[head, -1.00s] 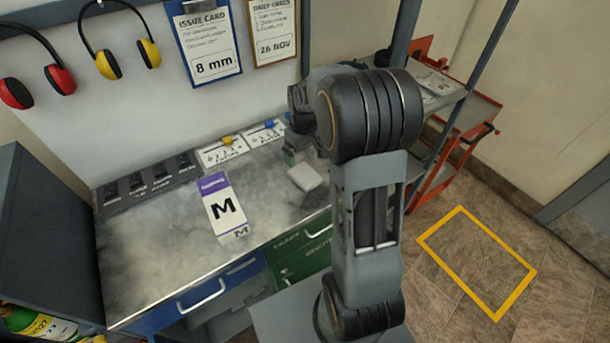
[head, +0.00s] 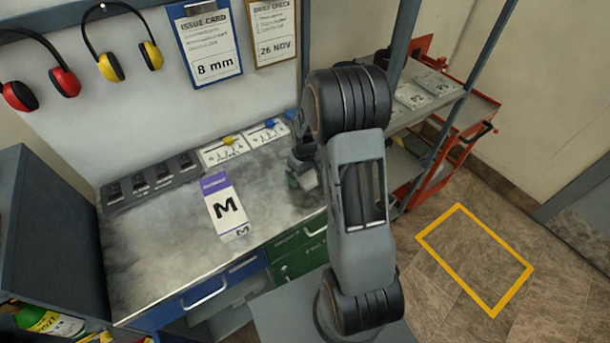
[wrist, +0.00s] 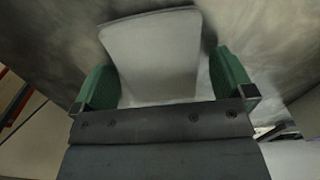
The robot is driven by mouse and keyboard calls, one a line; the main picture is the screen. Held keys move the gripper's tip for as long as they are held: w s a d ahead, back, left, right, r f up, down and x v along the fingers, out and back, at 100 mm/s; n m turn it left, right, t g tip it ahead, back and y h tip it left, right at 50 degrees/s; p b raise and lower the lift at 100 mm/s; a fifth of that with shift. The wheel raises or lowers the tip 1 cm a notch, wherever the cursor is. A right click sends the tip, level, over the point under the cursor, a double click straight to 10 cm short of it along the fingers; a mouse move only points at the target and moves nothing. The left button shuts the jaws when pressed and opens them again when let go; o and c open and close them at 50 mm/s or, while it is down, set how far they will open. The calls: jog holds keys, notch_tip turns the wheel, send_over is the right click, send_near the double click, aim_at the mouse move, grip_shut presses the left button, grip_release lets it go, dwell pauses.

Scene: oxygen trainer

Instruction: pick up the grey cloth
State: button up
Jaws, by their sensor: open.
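The grey cloth (wrist: 155,50) looks like a pale, flat folded pad with rounded corners, lying on the metal bench top. In the wrist view it lies between the two green fingers of my gripper (wrist: 161,75), which is open. The fingers stand to either side of the cloth; I cannot tell whether they touch it. The near end of the cloth is hidden by the gripper body. In the head view my gripper (head: 298,178) is low over the right part of the bench, and my arm and gripper mostly hide the cloth.
Dark slotted blocks (head: 150,180) and white cards (head: 223,151) line the back. A red trolley (head: 440,165) is at the right. The bench's front left is clear.

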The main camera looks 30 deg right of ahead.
jog(key=shift+c, duration=0.2)
jog(key=c, duration=0.8)
jog(key=shift+r, duration=0.1)
jog(key=shift+c, duration=0.2)
jog(key=shift+r, duration=0.5)
jog(key=s+r, duration=0.1)
jog(key=r, duration=0.1)
jog(key=s+a+r+b, duration=0.1)
jog(key=s+r, duration=0.1)
jog(key=r, duration=0.1)
jog(key=s+a+r, duration=0.1)
jog(key=r, duration=0.1)
jog(key=shift+s+r+b, duration=0.15)
jog(key=shift+r+b, duration=0.15)
jog(key=s+a+r+b, duration=0.1)
jog(key=s+a+r, duration=0.3)
jog(key=s, duration=0.4)
jog(key=shift+s+b, duration=0.25)
jog(key=shift+b, duration=0.05)
jog(key=shift+r, duration=0.1)
